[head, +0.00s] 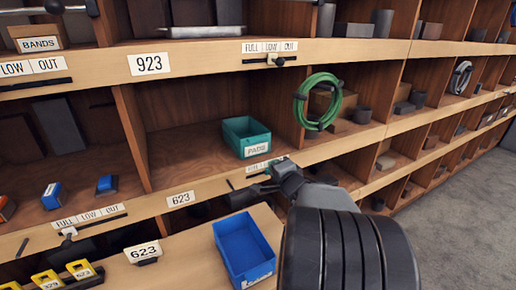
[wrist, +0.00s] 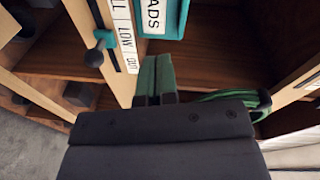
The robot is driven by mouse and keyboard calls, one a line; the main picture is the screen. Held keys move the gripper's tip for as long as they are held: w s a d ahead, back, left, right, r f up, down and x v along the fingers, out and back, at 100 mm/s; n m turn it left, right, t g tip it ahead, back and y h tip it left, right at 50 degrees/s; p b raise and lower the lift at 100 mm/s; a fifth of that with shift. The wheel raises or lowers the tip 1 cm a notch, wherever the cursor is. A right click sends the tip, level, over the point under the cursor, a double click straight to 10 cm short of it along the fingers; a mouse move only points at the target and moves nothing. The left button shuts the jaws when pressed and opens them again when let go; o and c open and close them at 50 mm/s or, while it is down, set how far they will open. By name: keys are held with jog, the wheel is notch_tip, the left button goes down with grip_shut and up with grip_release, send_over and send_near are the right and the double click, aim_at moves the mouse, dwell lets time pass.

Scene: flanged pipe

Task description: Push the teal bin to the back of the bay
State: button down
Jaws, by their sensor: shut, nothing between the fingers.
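The teal bin (head: 246,137), labelled PADS, stands upright near the front edge of the bay (head: 185,145), toward its right side. Bare shelf shows behind and to the left of it. Its labelled front also shows at the top of the wrist view (wrist: 165,18). My gripper (head: 283,172) is just in front of the shelf edge, below and right of the bin. Its fingers (wrist: 156,75) are together and empty in the wrist view, close to the bin's front. I cannot tell whether they touch it.
A FULL/LOW/OUT strip (head: 262,167) with a slider knob (wrist: 104,39) runs along the shelf edge by my gripper. A green coil (head: 318,102) hangs on the right divider. A blue bin (head: 245,250) stands on the ledge below.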

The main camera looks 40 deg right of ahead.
aim_at(253, 141)
jog(key=shift+m+t+y, duration=0.6)
jog(key=shift+m, duration=0.1)
jog(key=w+d, duration=0.1)
jog(key=w, duration=0.7)
jog(key=w+d, duration=0.1)
jog(key=w, duration=0.4)
jog(key=shift+d+r, duration=0.15)
jog(key=shift+d, duration=0.2)
jog(key=w, duration=0.1)
jog(key=w+p, duration=0.2)
jog(key=shift+w+d+r, duration=0.1)
jog(key=shift+w+d, duration=0.05)
jog(key=shift+d, duration=0.1)
jog(key=shift+w, duration=0.45)
